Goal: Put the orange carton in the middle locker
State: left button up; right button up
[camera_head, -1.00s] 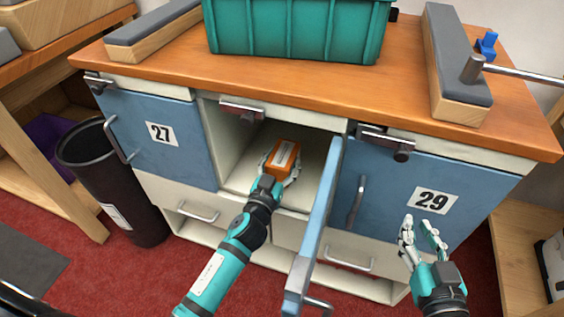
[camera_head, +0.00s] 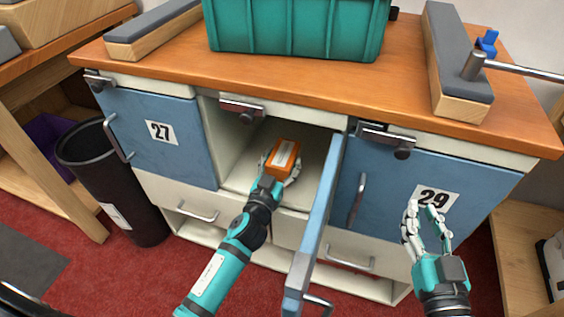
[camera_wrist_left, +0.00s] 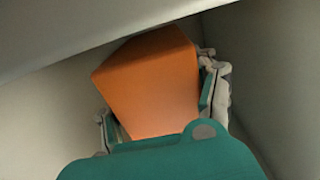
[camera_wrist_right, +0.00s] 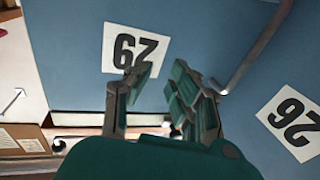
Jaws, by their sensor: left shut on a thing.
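The orange carton (camera_head: 284,153) is inside the open middle locker (camera_head: 238,177), between the doors marked 27 and 29. My left gripper (camera_head: 279,171) reaches in from the front and is shut on the carton; its fingers lie on both sides. In the left wrist view, the carton (camera_wrist_left: 152,85) sits between the fingers, with pale locker walls around it. Whether the carton touches the locker floor I cannot tell. My right gripper (camera_head: 424,208) is empty and open in front of the door marked 29; its parted fingers also show in the right wrist view (camera_wrist_right: 160,80).
The open blue door (camera_head: 318,220) juts forward just right of my left arm. Blue doors 27 (camera_head: 170,150) and 29 (camera_head: 400,190) are shut. A teal crate (camera_head: 295,30) stands on the bench top (camera_head: 185,62). A black bin (camera_head: 110,180) stands at the left.

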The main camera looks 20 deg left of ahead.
pick_arm(q)
jog(key=shift+s+f, duration=0.15)
jog(key=shift+f, duration=0.4)
pick_arm(e)
jog(key=shift+r+t, duration=0.3)
pick_arm(q)
jog(key=o, duration=1.4)
jog(key=shift+f, duration=0.1)
pick_arm(e)
jog(key=shift+f, duration=0.1)
pick_arm(q)
jog(key=shift+r+p, duration=0.65)
jog(key=shift+r, duration=0.05)
jog(key=s+r+g, duration=0.1)
jog(key=s, duration=0.5)
jog(key=s+r+m+g+h, duration=0.1)
jog(key=s+g, duration=0.1)
jog(key=s, duration=0.4)
jog(key=s+d+r+m+g, duration=0.1)
jog(key=s+r, duration=0.1)
jog(key=s, duration=0.4)
jog(key=shift+s+g+h, duration=0.1)
jog(key=shift+g+h, duration=0.2)
jog(key=shift+h, duration=0.1)
pick_arm(e)
notch_tip(320, 180, down, 8)
jog(key=s+d+g+h, duration=0.1)
jog(key=s+g, duration=0.1)
jog(key=g, duration=0.3)
jog(key=shift+d+h, duration=0.3)
